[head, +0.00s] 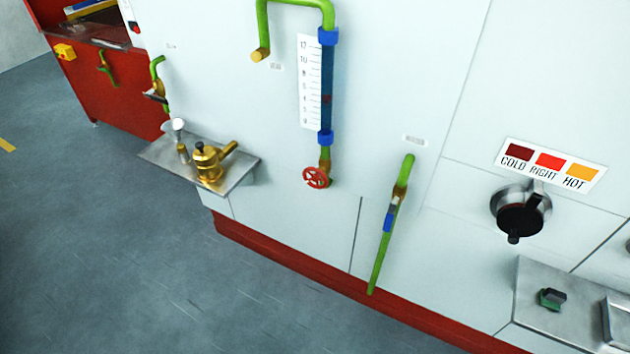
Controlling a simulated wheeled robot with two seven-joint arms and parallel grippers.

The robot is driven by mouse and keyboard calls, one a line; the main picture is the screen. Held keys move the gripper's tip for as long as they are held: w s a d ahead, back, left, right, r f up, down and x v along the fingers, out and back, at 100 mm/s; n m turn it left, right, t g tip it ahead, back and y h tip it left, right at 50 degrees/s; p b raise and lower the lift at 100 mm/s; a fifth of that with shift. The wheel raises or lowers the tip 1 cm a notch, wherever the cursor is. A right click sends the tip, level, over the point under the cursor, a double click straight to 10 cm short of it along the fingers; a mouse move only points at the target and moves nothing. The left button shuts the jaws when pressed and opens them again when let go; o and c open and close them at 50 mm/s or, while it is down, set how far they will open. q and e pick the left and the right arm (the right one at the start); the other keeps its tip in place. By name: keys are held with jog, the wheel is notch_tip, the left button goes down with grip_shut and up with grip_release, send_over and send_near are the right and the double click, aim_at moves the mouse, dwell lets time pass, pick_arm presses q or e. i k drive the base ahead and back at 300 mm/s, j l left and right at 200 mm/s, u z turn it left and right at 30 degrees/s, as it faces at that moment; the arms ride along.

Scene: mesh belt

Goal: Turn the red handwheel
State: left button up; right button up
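The red handwheel (316,177) is a small spoked wheel at the lower end of a vertical sight tube (326,90) on the white machine panel. It sits on a brass valve body below the tube's lower blue collar (325,138). A white numbered scale (310,82) stands beside the tube. Nothing touches the wheel, and its front is fully visible. Neither of my grippers shows in the head view.
A metal shelf (229,184) with a brass pot (208,163) juts out left of the wheel. A green pipe with a blue-handled valve (388,218) hangs to the right. Further right are a black knob (521,213) and a metal box (535,325). Grey floor (130,260) is clear at left.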

aim_at(315, 177)
jog(key=i+j+z, duration=0.15)
jog(key=j, duration=0.3)
jog(key=i+j+z, duration=0.2)
jog(key=j, duration=0.25)
jog(key=j+z, duration=0.15)
jog(key=j, duration=0.3)
